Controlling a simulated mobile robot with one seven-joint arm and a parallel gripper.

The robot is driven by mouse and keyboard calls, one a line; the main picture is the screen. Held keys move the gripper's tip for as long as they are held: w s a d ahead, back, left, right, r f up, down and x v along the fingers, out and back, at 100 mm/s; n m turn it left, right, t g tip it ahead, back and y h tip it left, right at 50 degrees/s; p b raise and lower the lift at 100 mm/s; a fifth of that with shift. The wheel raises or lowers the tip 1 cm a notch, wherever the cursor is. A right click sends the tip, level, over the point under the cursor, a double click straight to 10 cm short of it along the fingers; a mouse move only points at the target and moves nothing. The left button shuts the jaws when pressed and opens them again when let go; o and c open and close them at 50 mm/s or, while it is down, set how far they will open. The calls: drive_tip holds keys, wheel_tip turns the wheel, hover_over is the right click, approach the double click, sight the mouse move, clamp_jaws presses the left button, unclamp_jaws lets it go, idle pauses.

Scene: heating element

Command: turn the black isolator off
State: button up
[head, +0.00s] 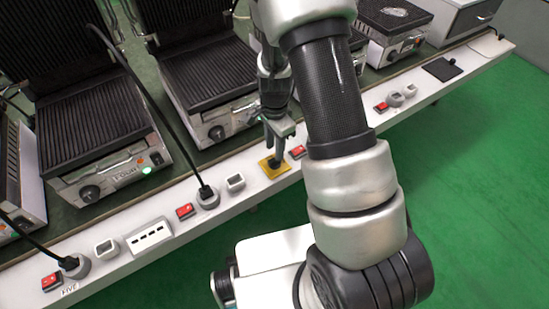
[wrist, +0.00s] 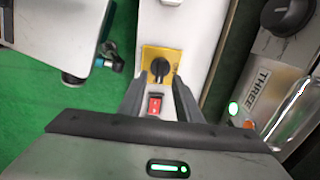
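A yellow isolator plate (head: 284,169) with a black rotary knob (head: 275,161) sits on the white ledge. The same knob (wrist: 160,68) shows in the wrist view, centred just beyond my fingertips. A separate black square isolator plate (head: 441,69) with a small dark knob lies further right along the ledge in the head view. My gripper (head: 279,143) points down over the yellow isolator, far from the black plate. In the wrist view my gripper (wrist: 158,86) is open, with nothing held between its fingers. I cannot tell whether a finger touches the yellow isolator's knob.
A red rocker switch (wrist: 155,104) sits close to the yellow isolator. More red switches (head: 185,210), grey sockets (head: 207,198) and black cables line the ledge. Grills (head: 208,90) stand behind it. Green floor (head: 480,180) is open in front.

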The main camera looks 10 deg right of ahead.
sight(275, 161)
wheel_tip(275, 161, down, 5)
drive_tip(key=shift+r+b, duration=0.1)
drive_tip(key=shift+b, duration=0.4)
clamp_jaws()
